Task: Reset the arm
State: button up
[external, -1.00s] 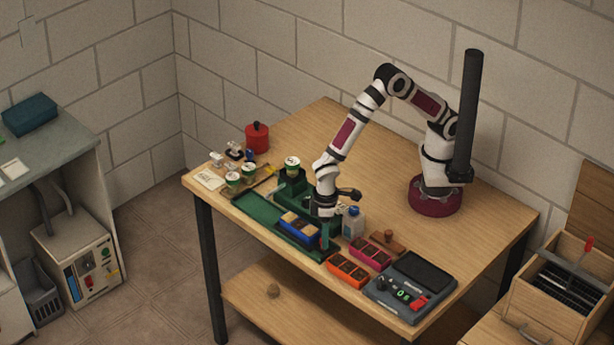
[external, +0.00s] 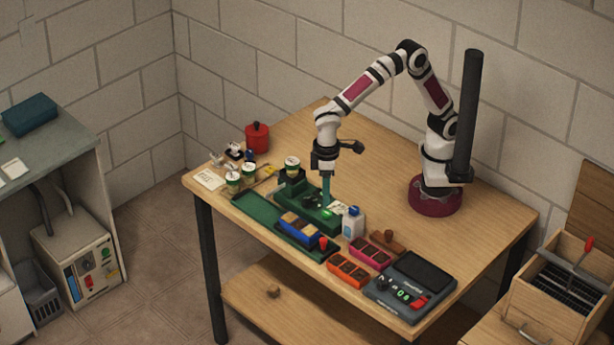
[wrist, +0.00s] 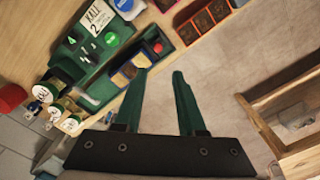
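My gripper (external: 326,202) hangs in the air above the green rack (external: 258,215), pointing down. In the wrist view its two green fingers (wrist: 160,74) stand apart with nothing between them. A blue tray with tan and dark blocks (external: 299,228) sits at the near right part of the green rack. It shows in the wrist view (wrist: 118,80), left of the fingers. A small red-topped piece (external: 323,243) stands at the blue tray's right end.
An orange tray (external: 347,271), a magenta tray (external: 371,253), a white bottle (external: 352,222) and a grey console (external: 410,287) stand to the right. Small cups (external: 249,170) and a red pot (external: 257,137) are at the left. A dark post (external: 467,115) rises beside my base. The table's back is clear.

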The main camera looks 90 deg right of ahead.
jog(key=s+d+r+m, duration=0.1)
jog(key=s+d+r, duration=0.15)
jog(key=d, duration=0.35)
jog(key=s+d+r+m, duration=0.1)
jog(key=s+d+r, duration=0.1)
jog(key=s+d, duration=0.25)
jog(key=s+d+f+m+y, duration=0.1)
jog(key=s+d, duration=0.3)
jog(key=s, duration=0.3)
jog(key=s+d+f+m, duration=0.1)
jog(key=s+d+m, duration=0.1)
jog(key=s+d, duration=0.3)
jog(key=shift+s+m+y, duration=0.3)
jog(key=shift+s+y, duration=0.1)
jog(key=shift+s, duration=0.85)
